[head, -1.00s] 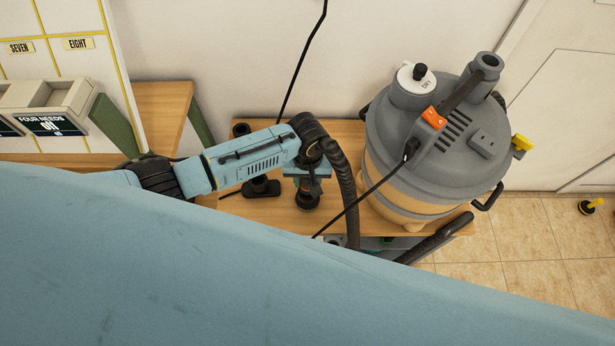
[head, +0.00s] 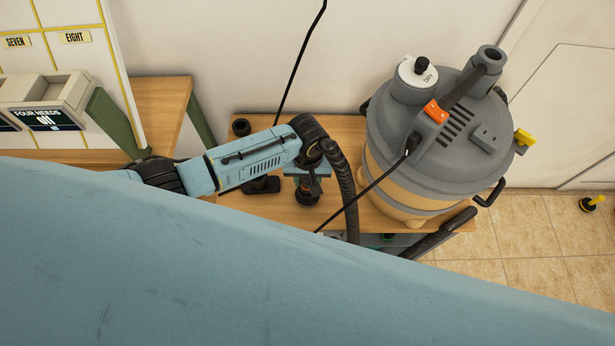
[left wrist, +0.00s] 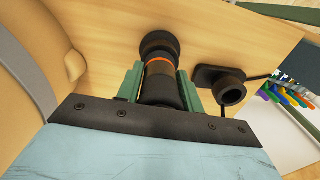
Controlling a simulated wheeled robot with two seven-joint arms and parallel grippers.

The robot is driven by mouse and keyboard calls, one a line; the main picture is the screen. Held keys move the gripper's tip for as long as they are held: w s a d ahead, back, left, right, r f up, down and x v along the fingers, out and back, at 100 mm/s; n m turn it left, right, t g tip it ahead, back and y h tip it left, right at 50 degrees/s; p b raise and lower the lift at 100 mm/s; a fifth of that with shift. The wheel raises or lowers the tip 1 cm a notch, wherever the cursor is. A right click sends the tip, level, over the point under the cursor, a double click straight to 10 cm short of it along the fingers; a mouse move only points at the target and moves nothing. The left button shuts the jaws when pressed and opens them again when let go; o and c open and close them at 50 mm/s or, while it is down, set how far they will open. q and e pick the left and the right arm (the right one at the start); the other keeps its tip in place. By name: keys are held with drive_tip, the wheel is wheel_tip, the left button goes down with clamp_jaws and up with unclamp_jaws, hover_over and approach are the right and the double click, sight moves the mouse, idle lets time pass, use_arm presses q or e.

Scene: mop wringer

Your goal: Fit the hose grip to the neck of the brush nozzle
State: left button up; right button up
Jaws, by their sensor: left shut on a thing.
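My left gripper (head: 309,182) points down over the wooden bench. In the left wrist view its green fingers (left wrist: 160,82) are shut on the black hose grip (left wrist: 163,92), which has an orange ring. A wider black round piece (left wrist: 158,42) lies in line beyond the ring and also shows below my gripper in the head view (head: 307,197). I cannot tell whether it is a nozzle or whether it touches the grip. A black flat-based nozzle with a round neck (left wrist: 230,92) stands apart beside the fingers; it also shows in the head view (head: 262,186). My right gripper is out of view.
A grey and tan vacuum (head: 425,145) stands right of my gripper. A ribbed black hose (head: 347,190) curves down beside my wrist, and a thin black cord (head: 365,193) crosses it. A small black round piece (head: 241,127) stands at the bench's back left. My blue body hides the foreground.

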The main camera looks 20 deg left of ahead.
use_arm(q)
drive_tip(key=shift+f, duration=0.1)
idle(0.5)
drive_tip(key=o, duration=1)
drive_tip(key=shift+o, duration=0.2)
wheel_tip(320, 180, up, 13)
drive_tip(key=p, duration=0.3)
drive_tip(key=shift+p, duration=0.4)
